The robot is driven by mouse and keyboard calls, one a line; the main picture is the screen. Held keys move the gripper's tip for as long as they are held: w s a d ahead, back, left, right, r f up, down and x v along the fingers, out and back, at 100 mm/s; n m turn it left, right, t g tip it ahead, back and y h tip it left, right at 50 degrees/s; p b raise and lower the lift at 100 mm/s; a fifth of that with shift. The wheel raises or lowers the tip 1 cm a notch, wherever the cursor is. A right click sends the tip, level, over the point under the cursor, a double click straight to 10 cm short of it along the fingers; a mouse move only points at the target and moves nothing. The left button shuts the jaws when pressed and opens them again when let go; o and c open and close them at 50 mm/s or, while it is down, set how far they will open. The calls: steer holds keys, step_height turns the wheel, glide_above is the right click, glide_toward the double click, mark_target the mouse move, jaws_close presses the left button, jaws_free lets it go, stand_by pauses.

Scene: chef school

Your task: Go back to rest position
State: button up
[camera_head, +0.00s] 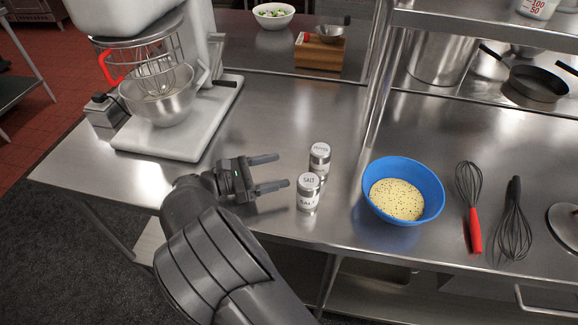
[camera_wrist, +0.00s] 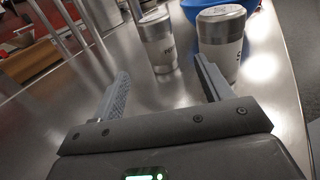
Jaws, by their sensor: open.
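My gripper (camera_head: 276,172) is open and empty above the steel counter, with its fingers pointing right. The salt shaker (camera_head: 308,194) stands upright just right of the fingertips in the head view. The pepper shaker (camera_head: 319,160) stands upright just behind it. In the wrist view my gripper (camera_wrist: 158,88) shows its two fingers spread apart. There the pepper shaker (camera_wrist: 159,42) is beyond the gap between the fingers, and the salt shaker (camera_wrist: 221,44) is beyond the right finger. Neither shaker is held.
A blue bowl (camera_head: 431,205) of speckled yellow mix stands right of the shakers, followed by a red-handled whisk (camera_head: 472,215) and a black whisk (camera_head: 514,225). A stand mixer (camera_head: 150,65) stands at the left. The counter behind the gripper (camera_head: 275,115) is clear.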

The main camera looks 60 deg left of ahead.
steer(key=shift+s, duration=0.3)
stand_by(0.4)
